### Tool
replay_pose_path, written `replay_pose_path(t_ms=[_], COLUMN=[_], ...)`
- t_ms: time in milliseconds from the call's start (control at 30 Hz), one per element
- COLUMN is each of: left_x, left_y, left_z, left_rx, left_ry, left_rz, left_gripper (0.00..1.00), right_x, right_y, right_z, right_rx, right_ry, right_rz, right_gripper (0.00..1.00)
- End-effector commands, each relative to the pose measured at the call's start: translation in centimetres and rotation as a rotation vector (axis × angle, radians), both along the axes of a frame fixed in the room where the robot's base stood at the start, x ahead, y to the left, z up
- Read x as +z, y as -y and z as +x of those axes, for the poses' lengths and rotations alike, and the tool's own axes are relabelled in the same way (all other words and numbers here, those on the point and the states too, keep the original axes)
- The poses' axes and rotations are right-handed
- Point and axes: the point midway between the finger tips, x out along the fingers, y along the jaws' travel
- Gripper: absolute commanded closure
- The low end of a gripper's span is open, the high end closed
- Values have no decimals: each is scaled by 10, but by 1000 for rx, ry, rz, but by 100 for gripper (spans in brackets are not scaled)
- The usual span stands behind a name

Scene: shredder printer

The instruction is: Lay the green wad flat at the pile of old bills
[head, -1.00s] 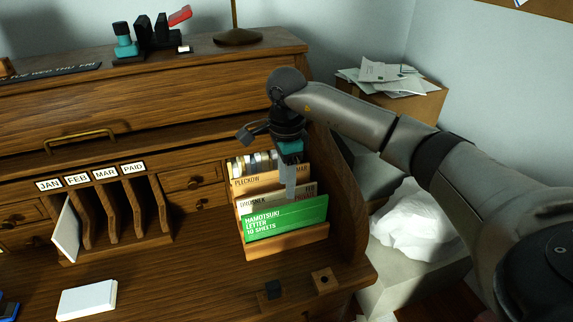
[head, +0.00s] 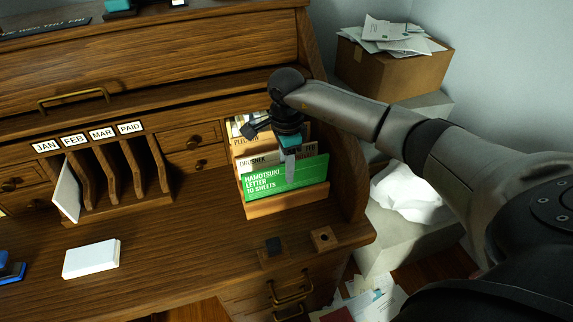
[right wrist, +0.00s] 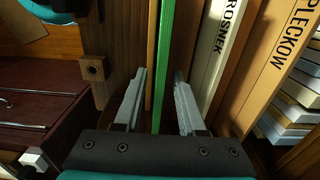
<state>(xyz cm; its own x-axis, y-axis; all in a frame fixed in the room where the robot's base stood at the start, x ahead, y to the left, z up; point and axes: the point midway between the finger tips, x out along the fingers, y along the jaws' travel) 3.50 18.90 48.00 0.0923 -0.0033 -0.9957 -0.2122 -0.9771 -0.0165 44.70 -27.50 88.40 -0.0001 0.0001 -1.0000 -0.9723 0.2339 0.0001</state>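The green wad (head: 287,184), labelled Hamotsuki Letter 10 Sheets, stands upright in the front slot of the wooden sorter (head: 287,205) on the desk. My right gripper (head: 289,174) points down at its top edge, with one finger in front of its face. In the right wrist view the green wad (right wrist: 164,55) is a thin edge between the two open fingers (right wrist: 159,100), with gaps at both sides. Loose papers (head: 395,37) lie on a cardboard box, and more papers (head: 368,300) lie low at the bottom; I cannot tell which are the old bills. My left gripper is out of view.
A white block (head: 91,259) lies on the desk near the month slots (head: 110,180). A crumpled white bag (head: 408,195) sits right of the desk.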

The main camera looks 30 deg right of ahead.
Motion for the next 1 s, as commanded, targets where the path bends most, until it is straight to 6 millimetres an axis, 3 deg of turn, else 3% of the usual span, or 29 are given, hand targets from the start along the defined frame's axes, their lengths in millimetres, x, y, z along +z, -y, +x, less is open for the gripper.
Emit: replay_pose_path(t_ms=[33,333,1000], left_x=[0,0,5], left_y=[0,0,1], left_z=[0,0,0], left_rx=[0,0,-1], left_ry=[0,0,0], left_rz=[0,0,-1], left_gripper=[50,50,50], right_x=[0,0,7], right_y=[0,0,0], right_z=[0,0,0], right_rx=[0,0,0], right_ry=[0,0,1], right_rz=[0,0,0], right_gripper=[67,100,100])
